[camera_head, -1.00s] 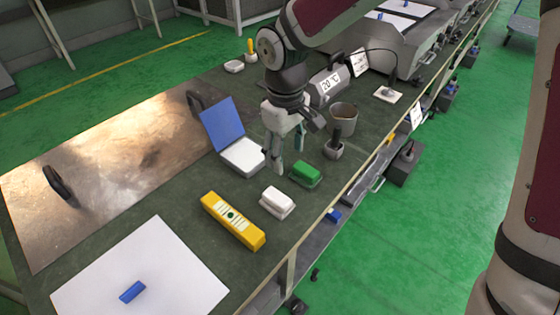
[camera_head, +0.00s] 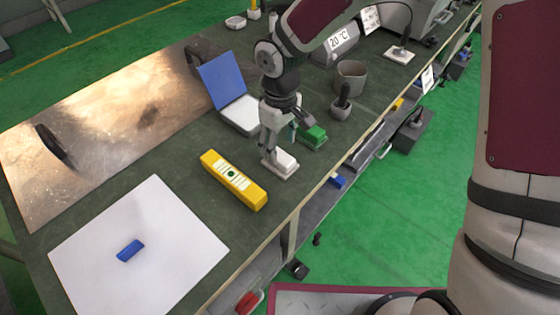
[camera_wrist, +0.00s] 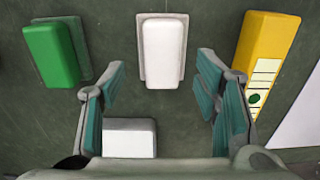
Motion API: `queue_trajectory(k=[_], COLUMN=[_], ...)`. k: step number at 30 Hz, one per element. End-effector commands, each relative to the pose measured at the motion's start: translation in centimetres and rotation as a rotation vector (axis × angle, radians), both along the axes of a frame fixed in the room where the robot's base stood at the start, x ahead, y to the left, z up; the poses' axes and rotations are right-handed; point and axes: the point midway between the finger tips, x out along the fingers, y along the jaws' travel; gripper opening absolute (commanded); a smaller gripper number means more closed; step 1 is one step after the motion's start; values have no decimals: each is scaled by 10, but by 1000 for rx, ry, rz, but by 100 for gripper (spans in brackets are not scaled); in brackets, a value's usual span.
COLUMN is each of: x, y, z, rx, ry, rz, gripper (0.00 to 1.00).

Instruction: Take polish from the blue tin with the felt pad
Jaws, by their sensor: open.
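The blue tin stands open on the bench, its blue lid (camera_head: 222,80) raised and a white filling (camera_head: 243,113) in its base. A white block on a pale base (camera_head: 284,165), likely the felt pad, lies nearer. It also shows in the wrist view (camera_wrist: 163,52). A similar green block (camera_head: 313,136) sits right of it and shows at left in the wrist view (camera_wrist: 52,55). My gripper (camera_head: 280,149) is open and empty, low over the white block. In the wrist view its fingertips (camera_wrist: 160,72) spread wider than the block; contact is not clear.
A yellow box (camera_head: 233,180) lies close left of the white block. A grey cup (camera_head: 350,76) and a dark-handled tool (camera_head: 342,103) stand beyond the green block. A white sheet (camera_head: 185,250) holds a blue block (camera_head: 130,251). A metal plate (camera_head: 110,130) lies left.

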Motion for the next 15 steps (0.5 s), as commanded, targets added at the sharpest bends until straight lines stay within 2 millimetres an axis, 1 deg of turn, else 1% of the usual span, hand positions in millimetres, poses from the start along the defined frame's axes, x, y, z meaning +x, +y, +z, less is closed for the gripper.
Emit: queue_trajectory(k=[1,7,10,15], x=[-1,-4,-4,-4], y=[0,0,0,0], z=[-9,-38,-45,-44], rx=[0,0,0,0], ry=[3,3,1,0], rz=[2,1,2,1], gripper=[57,57,57,57])
